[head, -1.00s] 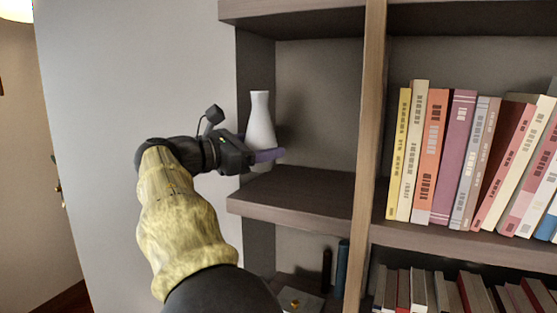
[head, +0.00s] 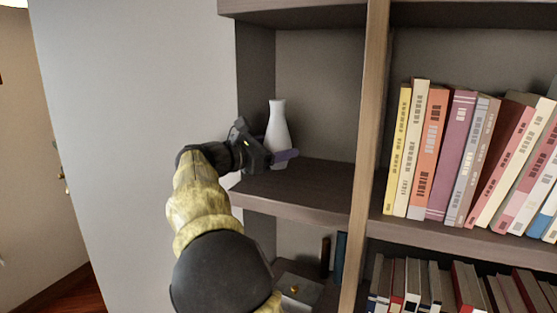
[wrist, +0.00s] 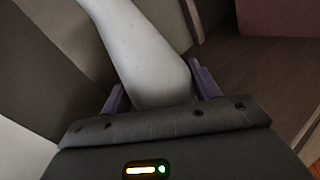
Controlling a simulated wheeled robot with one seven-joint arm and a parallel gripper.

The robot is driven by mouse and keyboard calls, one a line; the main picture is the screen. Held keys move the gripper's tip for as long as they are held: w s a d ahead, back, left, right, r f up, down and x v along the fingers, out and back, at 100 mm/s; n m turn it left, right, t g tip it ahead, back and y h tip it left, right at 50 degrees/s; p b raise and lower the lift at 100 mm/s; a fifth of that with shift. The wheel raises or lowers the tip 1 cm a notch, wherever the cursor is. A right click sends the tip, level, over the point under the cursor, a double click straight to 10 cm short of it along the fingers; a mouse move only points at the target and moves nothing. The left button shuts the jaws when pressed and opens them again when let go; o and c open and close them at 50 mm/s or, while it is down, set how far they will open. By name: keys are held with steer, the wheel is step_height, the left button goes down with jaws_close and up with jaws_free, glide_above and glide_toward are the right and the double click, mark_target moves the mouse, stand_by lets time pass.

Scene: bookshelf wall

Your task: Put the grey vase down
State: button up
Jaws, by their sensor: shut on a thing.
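The grey vase (head: 278,122) is pale, with a narrow neck and a wider body. It is upright in the left compartment of the shelf, over the middle board (head: 300,188). My gripper (head: 286,157) is shut on its lower body from the left. In the wrist view the vase (wrist: 142,50) lies between the two purple fingers (wrist: 160,90). The vase's base is close to the board; I cannot tell whether it touches.
A wooden upright (head: 368,130) bounds the compartment on the right. A row of books (head: 450,155) stands beyond it. A board (head: 300,8) lies above. The middle board is clear right of the vase. A lower compartment holds a small box (head: 300,289).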

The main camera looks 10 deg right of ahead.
step_height(320, 180, down, 2)
steer(key=shift+f+p, duration=0.2)
steer(key=shift+p, duration=0.15)
steer(key=shift+f+p, duration=0.2)
steer(key=shift+p, duration=0.2)
steer(key=shift+w+d+f, duration=0.1)
steer(key=shift+f, duration=0.2)
steer(key=shift+f, duration=0.15)
steer(key=o, duration=1.2)
steer(key=shift+c, duration=0.2)
